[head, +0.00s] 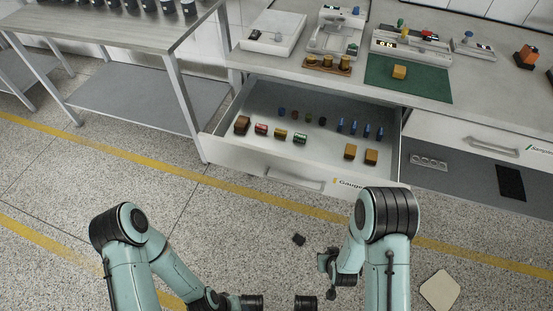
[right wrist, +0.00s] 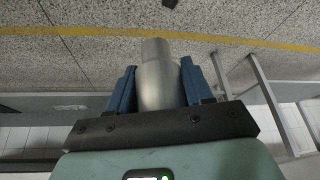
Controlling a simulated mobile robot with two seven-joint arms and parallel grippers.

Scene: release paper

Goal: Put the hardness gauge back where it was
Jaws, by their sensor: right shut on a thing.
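In the right wrist view my right gripper (right wrist: 158,68) has its blue fingers shut on a silver stepped cylinder (right wrist: 157,82). No label shows on it, so I cannot tell whether it is the hardness gauge. The right gripper is hard to make out in the head view, where my right arm hangs over the floor in front of the drawer. The drawer (head: 228,146), labelled "Gauge", is pulled open. It holds several coloured cylinders, blue pen-like pieces (head: 353,128), a brown block (head: 242,125) and two tan blocks (head: 371,157). My left gripper is outside the head view.
The bench above the drawer carries a white plate device (head: 272,33), gauges with displays, a wooden holder (head: 327,65) and a green mat (head: 425,85) with a yellow block (head: 399,72). A grey table (head: 110,32) stands left. A dark piece (head: 298,239) lies on the floor.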

